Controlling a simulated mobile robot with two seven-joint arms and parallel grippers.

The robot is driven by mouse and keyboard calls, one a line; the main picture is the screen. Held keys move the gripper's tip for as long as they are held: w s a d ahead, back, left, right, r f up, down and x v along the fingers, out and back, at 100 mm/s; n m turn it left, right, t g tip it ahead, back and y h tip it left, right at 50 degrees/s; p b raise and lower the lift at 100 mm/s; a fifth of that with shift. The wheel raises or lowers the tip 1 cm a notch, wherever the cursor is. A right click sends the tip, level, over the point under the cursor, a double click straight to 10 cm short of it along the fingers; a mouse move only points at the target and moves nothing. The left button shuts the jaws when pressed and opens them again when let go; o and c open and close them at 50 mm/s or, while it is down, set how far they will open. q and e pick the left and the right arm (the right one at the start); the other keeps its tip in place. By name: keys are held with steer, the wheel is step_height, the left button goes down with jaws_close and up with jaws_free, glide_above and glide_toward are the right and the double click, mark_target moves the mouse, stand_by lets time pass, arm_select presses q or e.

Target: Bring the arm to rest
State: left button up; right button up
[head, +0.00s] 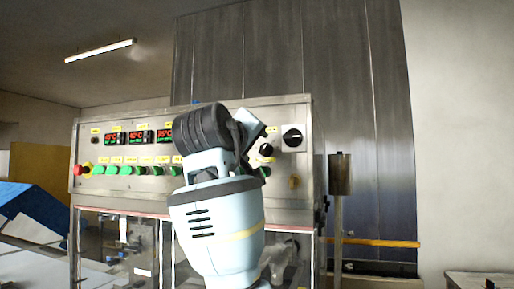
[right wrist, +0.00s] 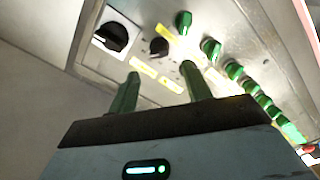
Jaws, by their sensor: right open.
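My right arm (head: 217,225) rises through the middle of the head view, in front of the control panel (head: 225,103). Its wrist is bent over near the panel's right part, and the fingertips are hard to make out there. In the right wrist view my right gripper (right wrist: 160,71) is open, with its two green fingers apart and nothing visible between them. The fingers point at the panel face, near a black knob (right wrist: 159,46) and yellow labels. I cannot tell the exact gap to the panel. My left gripper is not in view.
The panel carries red temperature displays (head: 138,137), a row of green buttons (head: 126,170), a red stop button (head: 78,170) and a black rotary switch (head: 292,137). A metal post (head: 338,210) stands to the right. A blue slanted object (head: 35,207) is at left.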

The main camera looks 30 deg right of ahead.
steer(key=shift+v, duration=0.8)
